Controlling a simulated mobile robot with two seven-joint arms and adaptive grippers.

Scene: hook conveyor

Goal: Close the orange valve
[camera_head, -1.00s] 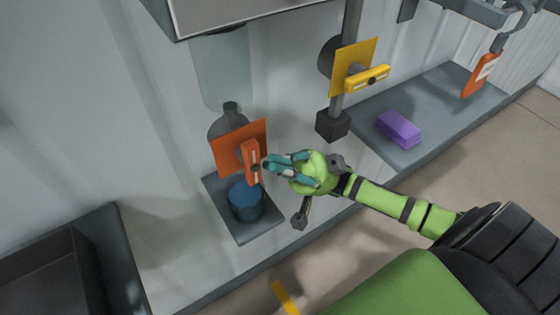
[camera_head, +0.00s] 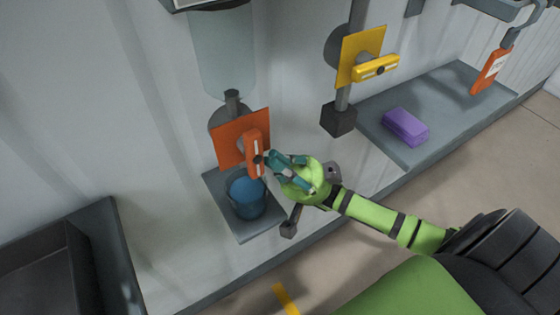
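The orange valve has an upright orange handle (camera_head: 254,153) in front of a square orange plate (camera_head: 229,142). It sits under a clear tank (camera_head: 222,55) and above a blue bucket (camera_head: 246,195). My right gripper (camera_head: 270,160), with teal fingers, is at the right side of the handle, its fingertips touching it or very close. Whether the fingers grip the handle is unclear, because they overlap it in this view. My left gripper is not in view.
A yellow valve (camera_head: 375,68) on a vertical pipe stands to the upper right. A purple block (camera_head: 405,126) lies on a grey shelf (camera_head: 455,110), and an orange tag (camera_head: 490,72) hangs from a hook. A dark bin (camera_head: 110,235) is at lower left.

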